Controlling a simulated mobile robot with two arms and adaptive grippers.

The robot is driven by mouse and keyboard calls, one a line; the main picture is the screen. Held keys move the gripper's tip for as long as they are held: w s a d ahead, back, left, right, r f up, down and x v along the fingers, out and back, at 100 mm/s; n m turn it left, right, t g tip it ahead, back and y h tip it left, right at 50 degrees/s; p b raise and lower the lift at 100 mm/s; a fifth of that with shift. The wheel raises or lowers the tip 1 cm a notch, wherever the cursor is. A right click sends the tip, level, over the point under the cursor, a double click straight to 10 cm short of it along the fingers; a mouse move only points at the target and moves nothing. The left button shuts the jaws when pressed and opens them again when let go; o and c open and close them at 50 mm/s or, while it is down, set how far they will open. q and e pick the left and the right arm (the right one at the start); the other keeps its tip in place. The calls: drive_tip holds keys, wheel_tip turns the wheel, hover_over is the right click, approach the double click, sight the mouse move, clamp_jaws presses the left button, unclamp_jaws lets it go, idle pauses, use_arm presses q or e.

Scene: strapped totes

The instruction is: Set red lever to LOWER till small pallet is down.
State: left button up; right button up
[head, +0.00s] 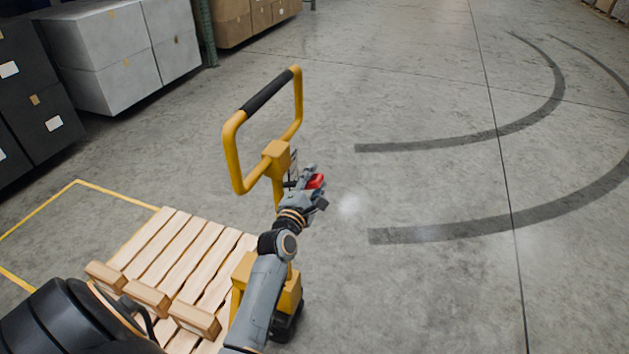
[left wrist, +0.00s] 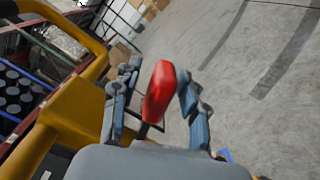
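The red lever (head: 316,181) is on the upright of a yellow pallet jack (head: 276,158), below its loop handle. My left gripper (head: 308,188) is at the lever. In the left wrist view, the red lever (left wrist: 160,92) stands between the two spread fingers of my left gripper (left wrist: 158,98). The right finger is close to the lever, and a small gap shows on the left; contact is unclear. The small wooden pallet (head: 172,243) lies beside the jack's base at lower left. Its height off the floor cannot be told. My right gripper is not in view.
Yellow floor lines (head: 120,191) run beside the pallet. Grey boxes (head: 118,50), dark boxes (head: 30,90) and brown cartons (head: 240,20) stand at the upper left. The concrete floor to the right is clear, with dark curved marks (head: 450,230).

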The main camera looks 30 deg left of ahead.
use_arm(q)
drive_tip(key=shift+s+d+f, duration=0.1)
drive_tip(key=shift+s+d, duration=0.05)
drive_tip(key=shift+s, duration=0.35)
drive_tip(key=v, duration=1.1)
drive_tip(key=s+d+f+m+g+h, duration=0.25)
drive_tip(key=d+f+m, duration=0.2)
drive_tip(key=f, duration=0.75)
drive_tip(key=s+d+f+m+g+h, duration=0.1)
drive_tip(key=s+d+f+m+g, duration=0.3)
drive_tip(key=f, duration=0.8)
drive_tip(key=s+d+f+m+g+h, duration=0.1)
drive_tip(key=s+d+f+m+g, duration=0.15)
drive_tip(key=f+m, duration=0.6)
drive_tip(key=s+d+f+m+g, duration=0.3)
drive_tip(key=s+f+m, duration=0.1)
drive_tip(key=s+f, duration=1.1)
drive_tip(key=s+a+f+m+g, duration=0.1)
drive_tip(key=s+f+m+g, duration=0.1)
drive_tip(key=s, duration=0.6)
drive_tip(key=s+a+f+m+g, duration=0.1)
drive_tip(key=s+f+m, duration=0.3)
drive_tip(key=s, duration=0.5)
drive_tip(key=shift+a+f+m+g, duration=0.25)
drive_tip(key=shift+f+m+g, duration=0.15)
drive_tip(key=shift+m+g, duration=0.35)
